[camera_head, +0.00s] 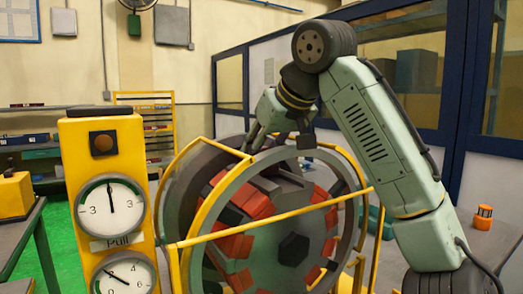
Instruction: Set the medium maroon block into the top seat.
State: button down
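The stator is a large grey ring (213,203) standing upright in a yellow frame, with its open face towards me. Red-orange blocks (235,245) and darker blocks (235,215) sit around its inner wall. I cannot single out the medium maroon block among them. My gripper (254,141) points down at the ring's top rim, left of the top centre. Its slim fingertips are small and partly merge with the rim, so their opening and any held block are unclear. The top seat is not clearly visible behind the rim and gripper.
Yellow rails (270,225) cross the stator's front. A dark hub (293,249) sits in its middle. A yellow gauge post (103,150) marked "Pull" stands close on the left. An orange-topped item (483,217) stands at right, beyond my arm.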

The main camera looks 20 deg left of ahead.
jog(key=shift+f, duration=0.1)
dwell(0.6)
jog(key=c, duration=1.1)
grip_release()
jog(key=shift+o, duration=0.2)
jog(key=v, duration=1.2)
